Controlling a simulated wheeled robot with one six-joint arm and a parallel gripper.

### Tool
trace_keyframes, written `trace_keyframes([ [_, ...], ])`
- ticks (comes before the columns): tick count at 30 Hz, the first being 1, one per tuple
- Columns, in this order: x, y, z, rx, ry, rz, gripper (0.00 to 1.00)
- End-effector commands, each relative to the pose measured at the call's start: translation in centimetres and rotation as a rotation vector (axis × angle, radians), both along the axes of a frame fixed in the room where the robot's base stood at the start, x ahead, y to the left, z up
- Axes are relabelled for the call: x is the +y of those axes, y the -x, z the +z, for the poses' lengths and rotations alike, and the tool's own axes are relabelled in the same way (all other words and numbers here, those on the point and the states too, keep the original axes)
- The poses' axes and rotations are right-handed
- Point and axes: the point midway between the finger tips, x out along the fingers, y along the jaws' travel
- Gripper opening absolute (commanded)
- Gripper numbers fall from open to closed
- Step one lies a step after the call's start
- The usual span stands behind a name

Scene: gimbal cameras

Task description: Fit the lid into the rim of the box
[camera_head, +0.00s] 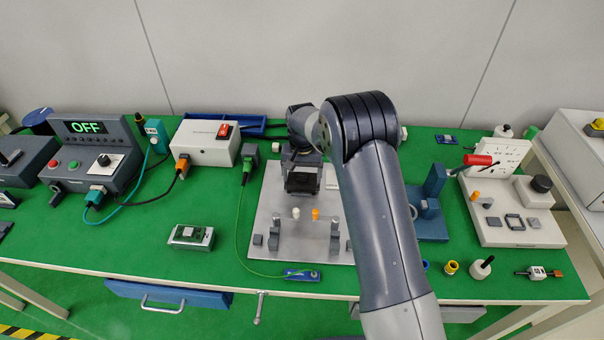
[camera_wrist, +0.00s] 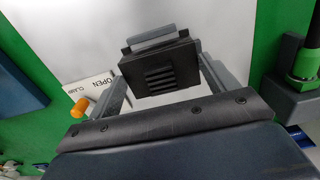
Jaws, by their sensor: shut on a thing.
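In the wrist view, a dark square piece with vent slots (camera_wrist: 160,68), which looks like the lid, sits between the two fingers of my gripper (camera_wrist: 164,80). The gripper is shut on it. In the head view, the gripper (camera_head: 303,168) is over the back part of the metal plate, with the dark lid (camera_head: 300,182) below it. I cannot tell whether the lid touches anything underneath. A small grey open box (camera_head: 192,238) with a circuit board inside lies on the green mat, left of the plate; it seems to be the task's box. It does not show in the wrist view.
The metal plate (camera_head: 270,212) carries upright clamps (camera_head: 335,236) and small white and orange knobs. A green cable (camera_head: 238,220) runs between plate and box. A control unit (camera_head: 95,150) and power box (camera_head: 205,142) stand at the left. Mat around the box is mostly clear.

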Motion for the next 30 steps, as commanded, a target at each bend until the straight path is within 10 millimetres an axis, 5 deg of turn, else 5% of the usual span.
trace_keyframes([
  [1, 0.0, 0.0, -0.2, 0.0, 0.0, 0.0, 0.59],
  [2, 0.0, 0.0, -0.2, 0.0, 0.0, 0.0, 0.82],
  [9, 0.0, 0.0, -0.1, 0.0, 0.0, 0.0, 1.0],
  [19, 0.0, -0.1, 0.7, -0.003, -0.001, 0.0, 1.0],
  [30, 0.0, -0.1, 7.7, -0.004, -0.002, 0.0, 1.0],
])
